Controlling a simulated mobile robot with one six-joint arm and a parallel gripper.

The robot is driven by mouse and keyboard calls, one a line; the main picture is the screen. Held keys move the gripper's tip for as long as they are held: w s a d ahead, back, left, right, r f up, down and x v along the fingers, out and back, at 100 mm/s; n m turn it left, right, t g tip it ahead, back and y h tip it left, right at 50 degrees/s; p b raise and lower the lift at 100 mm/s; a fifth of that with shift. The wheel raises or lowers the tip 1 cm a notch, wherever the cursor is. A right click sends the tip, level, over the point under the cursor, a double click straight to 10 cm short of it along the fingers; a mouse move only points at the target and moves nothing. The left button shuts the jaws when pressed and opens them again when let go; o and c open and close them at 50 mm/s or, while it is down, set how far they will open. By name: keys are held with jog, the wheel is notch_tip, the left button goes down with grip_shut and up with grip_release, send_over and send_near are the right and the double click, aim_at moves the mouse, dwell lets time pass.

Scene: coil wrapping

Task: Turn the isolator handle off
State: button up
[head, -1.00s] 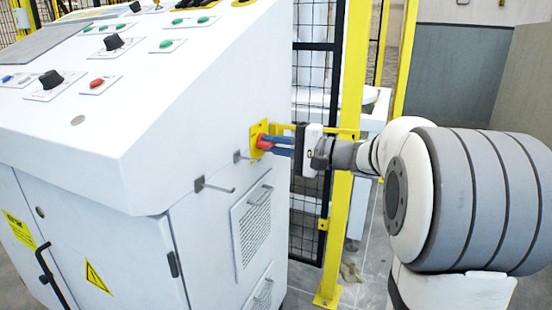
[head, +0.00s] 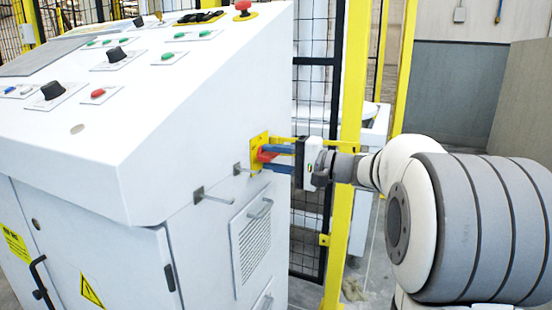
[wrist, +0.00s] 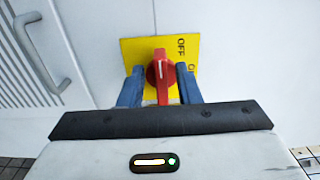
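The isolator handle is a red rotary knob (wrist: 160,72) on a yellow plate (wrist: 130,52) on the side of the white cabinet. The plate reads OFF at upper right, and part of another label shows below that at its right edge. In the wrist view the handle's bar stands upright. My gripper (wrist: 160,86) is open, its two blue fingers on either side of the handle with a gap on both sides. In the head view the handle (head: 265,155) shows between the fingers of my gripper (head: 272,157), partly hidden by them.
The white control cabinet (head: 150,150) fills the left, with knobs and buttons on its sloped top. A metal pull handle (head: 260,208) and small latches stick out of its side near the plate. A yellow post (head: 345,140) and black mesh fence stand close behind my gripper.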

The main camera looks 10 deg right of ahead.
jog(key=shift+o, duration=0.2)
jog(key=p+v, duration=0.2)
jog(key=v, duration=0.5)
jog(key=shift+s+d, duration=0.25)
jog(key=shift+d, duration=0.05)
